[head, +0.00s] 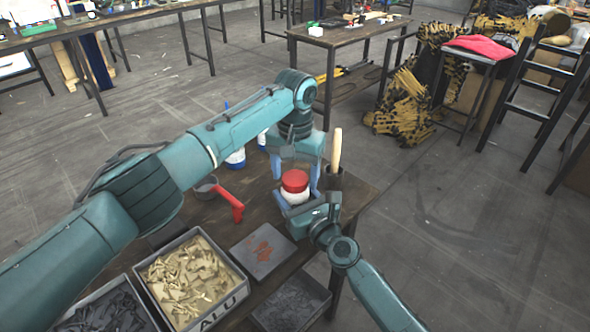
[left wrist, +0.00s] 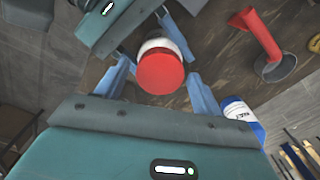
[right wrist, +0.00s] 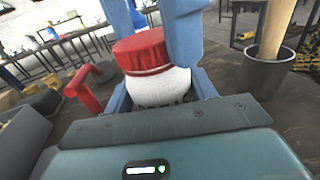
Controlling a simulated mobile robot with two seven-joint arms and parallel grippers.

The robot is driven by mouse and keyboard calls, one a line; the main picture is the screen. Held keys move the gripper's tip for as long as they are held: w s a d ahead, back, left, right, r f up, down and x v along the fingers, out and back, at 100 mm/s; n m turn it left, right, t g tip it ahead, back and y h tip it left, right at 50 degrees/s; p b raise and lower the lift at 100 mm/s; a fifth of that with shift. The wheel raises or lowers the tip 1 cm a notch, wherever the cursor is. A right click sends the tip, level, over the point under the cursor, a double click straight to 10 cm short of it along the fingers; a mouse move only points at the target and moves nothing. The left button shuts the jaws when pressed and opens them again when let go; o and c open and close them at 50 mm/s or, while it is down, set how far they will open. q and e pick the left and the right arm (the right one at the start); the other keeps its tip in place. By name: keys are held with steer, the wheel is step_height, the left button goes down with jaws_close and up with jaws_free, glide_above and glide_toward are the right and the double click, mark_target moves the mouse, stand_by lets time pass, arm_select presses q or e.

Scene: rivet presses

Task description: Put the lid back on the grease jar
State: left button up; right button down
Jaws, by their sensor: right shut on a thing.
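The grease jar (head: 296,197) is white and stands low over the wooden table, between the fingers of my right gripper (head: 303,207). My right gripper is shut on the jar body, which fills the right wrist view (right wrist: 160,88). The red lid (head: 294,181) is on top of the jar; I cannot tell whether it is fully seated. My left gripper (left wrist: 160,85) reaches down from above with one finger on each side of the lid. In the left wrist view, gaps show between its fingers and the lid (left wrist: 160,73), so it is open.
A dark cup with a wooden handle (head: 336,152) stands right behind the jar. A bin of tan pieces (head: 190,280) and a grey tray (head: 264,250) are in front.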

arm_select(q)
steer(key=c, duration=1)
steer(key=o, duration=1.2)
step_height(320, 180, up, 12)
arm_select(e)
steer(key=shift+c, duration=2.1)
jaws_free()
